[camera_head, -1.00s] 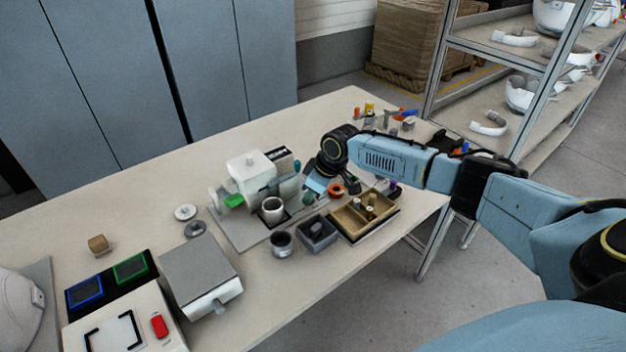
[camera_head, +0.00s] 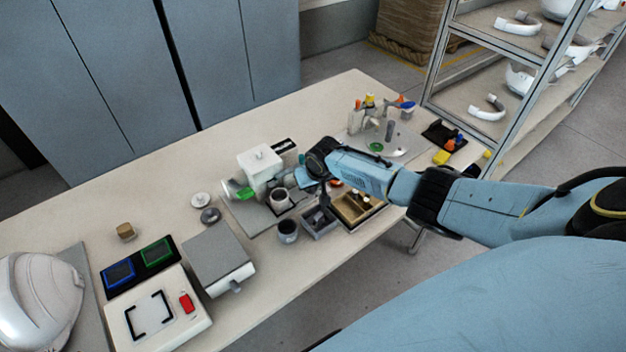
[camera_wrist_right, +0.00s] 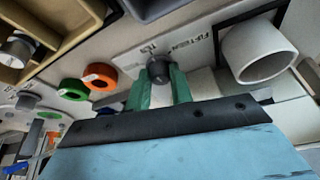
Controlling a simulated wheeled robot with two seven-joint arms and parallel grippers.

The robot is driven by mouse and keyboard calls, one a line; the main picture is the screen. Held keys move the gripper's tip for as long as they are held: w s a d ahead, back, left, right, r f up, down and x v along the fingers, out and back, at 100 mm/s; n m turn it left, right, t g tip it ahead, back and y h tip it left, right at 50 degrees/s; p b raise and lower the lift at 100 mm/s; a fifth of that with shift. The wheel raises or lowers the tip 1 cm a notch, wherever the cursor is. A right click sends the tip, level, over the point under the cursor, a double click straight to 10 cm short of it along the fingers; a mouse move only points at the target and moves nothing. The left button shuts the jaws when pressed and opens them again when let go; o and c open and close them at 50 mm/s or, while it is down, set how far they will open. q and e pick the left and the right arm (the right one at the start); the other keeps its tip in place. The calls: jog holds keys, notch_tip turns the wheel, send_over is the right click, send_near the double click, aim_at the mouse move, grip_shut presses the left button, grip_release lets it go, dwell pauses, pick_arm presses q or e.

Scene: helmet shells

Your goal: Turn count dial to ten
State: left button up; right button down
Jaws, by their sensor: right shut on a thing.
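The count dial is a small dark knob (camera_wrist_right: 158,67) on a pale plate (camera_wrist_right: 128,72) with printed lettering beside it, shown upside down and hard to read. In the right wrist view, the green fingers of my right gripper (camera_wrist_right: 161,80) close around the knob from both sides. In the head view, my right gripper (camera_head: 322,192) reaches down beside the white machine (camera_head: 260,165); the dial is hidden there by my wrist. I cannot read the dial's setting. My left gripper is not in view.
A white helmet (camera_head: 38,300) sits far left.

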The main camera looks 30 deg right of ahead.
jog(key=shift+w+r, duration=0.45)
jog(key=shift+r, duration=0.05)
jog(key=c, duration=1.4)
grip_release()
jog(key=shift+c, duration=0.2)
jog(key=shift+o, duration=1)
jog(key=shift+s+f, duration=0.1)
jog(key=shift+f, duration=0.05)
jog(key=shift+s+f, duration=0.1)
jog(key=shift+s, duration=0.1)
